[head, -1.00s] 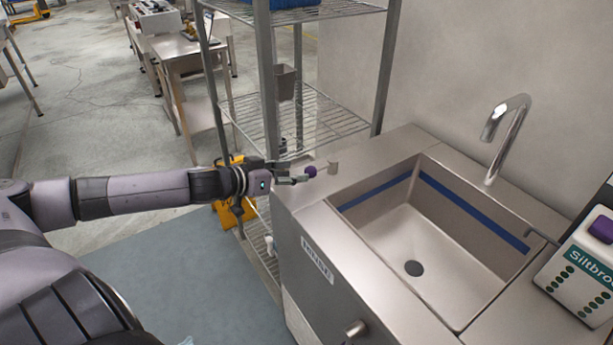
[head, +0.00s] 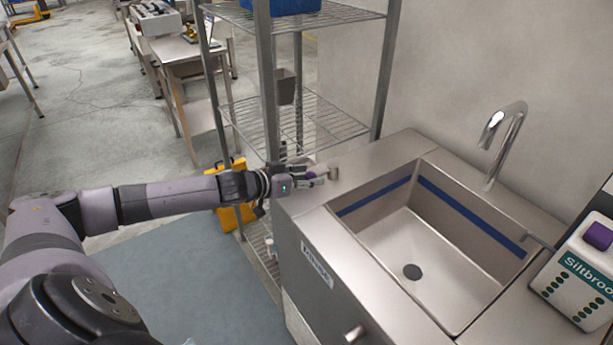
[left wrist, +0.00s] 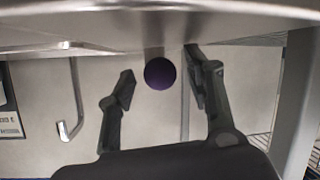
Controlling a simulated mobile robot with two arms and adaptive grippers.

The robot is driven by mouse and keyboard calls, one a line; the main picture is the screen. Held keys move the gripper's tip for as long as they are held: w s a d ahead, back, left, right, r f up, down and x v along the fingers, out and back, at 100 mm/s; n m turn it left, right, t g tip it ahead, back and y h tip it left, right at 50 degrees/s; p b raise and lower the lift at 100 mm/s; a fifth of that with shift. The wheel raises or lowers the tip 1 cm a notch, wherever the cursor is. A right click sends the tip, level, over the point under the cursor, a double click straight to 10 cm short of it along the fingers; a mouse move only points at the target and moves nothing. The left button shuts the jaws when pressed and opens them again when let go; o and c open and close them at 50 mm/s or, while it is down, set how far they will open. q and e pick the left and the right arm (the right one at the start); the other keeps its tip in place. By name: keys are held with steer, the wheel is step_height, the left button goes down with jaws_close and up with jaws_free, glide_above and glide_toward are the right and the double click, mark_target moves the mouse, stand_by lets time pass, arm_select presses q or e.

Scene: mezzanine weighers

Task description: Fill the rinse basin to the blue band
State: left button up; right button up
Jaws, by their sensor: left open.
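The steel rinse basin (head: 405,262) has a blue band (head: 468,215) around its upper inner walls. A chrome gooseneck tap (head: 507,145) stands at the basin's back right; no stream shows. My left gripper (head: 316,176) is open at that corner. In the left wrist view the knob lies between its two fingers, with gaps on both sides. My right gripper is not in view.
A white dispenser (head: 580,270) with a purple top stands right of the basin. A yellow object (head: 234,200) is below my wrist.

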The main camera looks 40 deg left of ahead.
arm_select(q)
steer(key=shift+c, duration=0.3)
jaws_close()
stand_by(0.4)
